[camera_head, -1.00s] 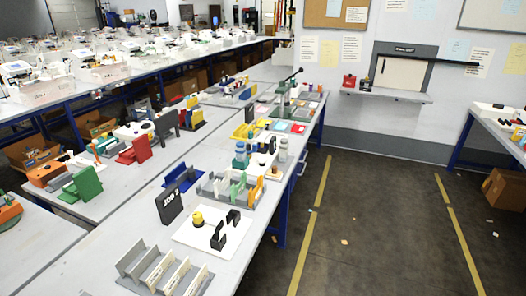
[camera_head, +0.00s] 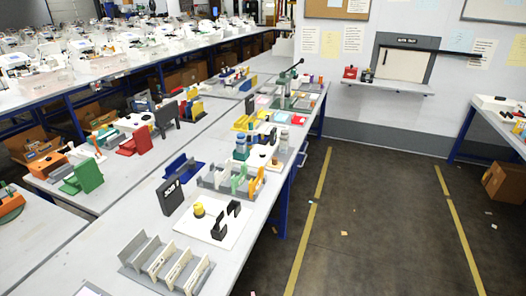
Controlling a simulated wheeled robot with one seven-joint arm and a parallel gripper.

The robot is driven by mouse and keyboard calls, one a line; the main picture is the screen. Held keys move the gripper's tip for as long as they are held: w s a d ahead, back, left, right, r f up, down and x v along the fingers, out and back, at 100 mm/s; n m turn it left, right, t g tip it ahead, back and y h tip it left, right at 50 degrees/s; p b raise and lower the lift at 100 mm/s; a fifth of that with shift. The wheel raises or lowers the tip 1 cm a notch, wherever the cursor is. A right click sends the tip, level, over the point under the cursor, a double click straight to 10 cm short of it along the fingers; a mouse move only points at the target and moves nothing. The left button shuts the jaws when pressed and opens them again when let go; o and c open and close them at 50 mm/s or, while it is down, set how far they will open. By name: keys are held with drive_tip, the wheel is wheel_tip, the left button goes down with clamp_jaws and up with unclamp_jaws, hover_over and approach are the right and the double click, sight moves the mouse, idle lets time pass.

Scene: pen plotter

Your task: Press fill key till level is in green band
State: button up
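I cannot make out a fill key, a level gauge or a green band; things on the benches are too small to tell. On the near bench (camera_head: 100,246), a white plate (camera_head: 222,232) carries a yellow-topped round piece (camera_head: 198,209) and black upright pieces (camera_head: 234,208). A black sign plate (camera_head: 170,196) with unclear lettering stands beside it. Farther along stand bottles with teal and blue parts (camera_head: 241,147) and a green lever press (camera_head: 287,88). My gripper is not in view.
A grey slotted rack (camera_head: 165,264) stands at the near bench's front. Other benches with many devices fill the left and back. The floor (camera_head: 377,215) right of the bench is mostly clear between yellow lines. A bench (camera_head: 500,120) and cardboard box (camera_head: 504,181) stand right; a wall hatch (camera_head: 404,66) is behind.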

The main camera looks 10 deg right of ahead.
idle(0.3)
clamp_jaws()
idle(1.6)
